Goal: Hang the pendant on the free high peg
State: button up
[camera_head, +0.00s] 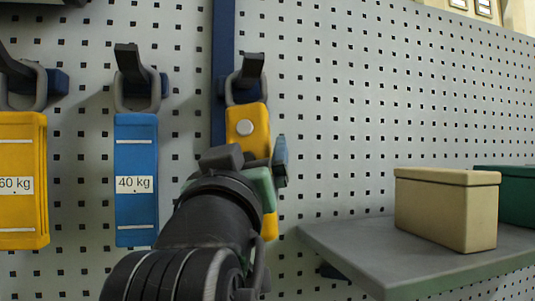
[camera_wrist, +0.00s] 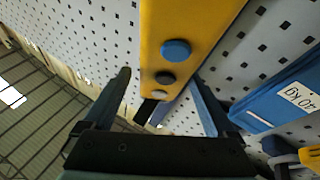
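The yellow pendant (camera_head: 247,122) has round buttons and hangs upright against the pegboard. Its grey loop (camera_head: 243,92) appears to be around a dark peg (camera_head: 253,66). I cannot make out a free high peg clearly.
A blue 40 kg weight (camera_head: 136,215) and a yellow 60 kg weight (camera_head: 18,220) hang at the left on hooks. A grey shelf (camera_head: 365,262) at the right bears a beige box (camera_head: 445,212) and a green box (camera_head: 515,200). A dark blue upright (camera_head: 223,35) runs above the pendant.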

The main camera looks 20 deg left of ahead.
jog(key=shift+o, duration=0.3)
jog(key=shift+f, duration=0.1)
jog(key=shift+s+f, duration=0.1)
jog(key=shift+s, duration=0.05)
jog(key=b+v, duration=0.6)
jog(key=v, duration=0.6)
jog(key=shift+s, duration=0.3)
